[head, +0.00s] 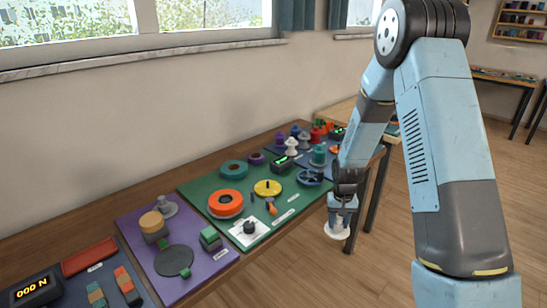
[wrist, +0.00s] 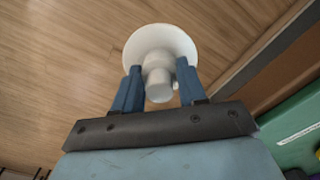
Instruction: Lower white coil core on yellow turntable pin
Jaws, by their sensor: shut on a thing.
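The white coil core (head: 337,230) hangs below my gripper (head: 341,205) in the head view, off the front edge of the table and over the wooden floor. In the wrist view the white coil core (wrist: 160,42) shows its wide round flange and narrower hub, with the blue fingers of my gripper (wrist: 160,85) on both sides of the hub. My gripper is shut on it. The yellow turntable (head: 268,188) with its upright pin sits on the green mat, to the left of my gripper and apart from it. Nothing is on the pin.
The green mat (head: 205,205) also holds an orange ring (head: 226,202), a teal ring (head: 234,169), a blue spoked wheel (head: 310,177) and a white card with a black knob (head: 249,229). Several coloured spools stand behind. Floor lies open below my gripper.

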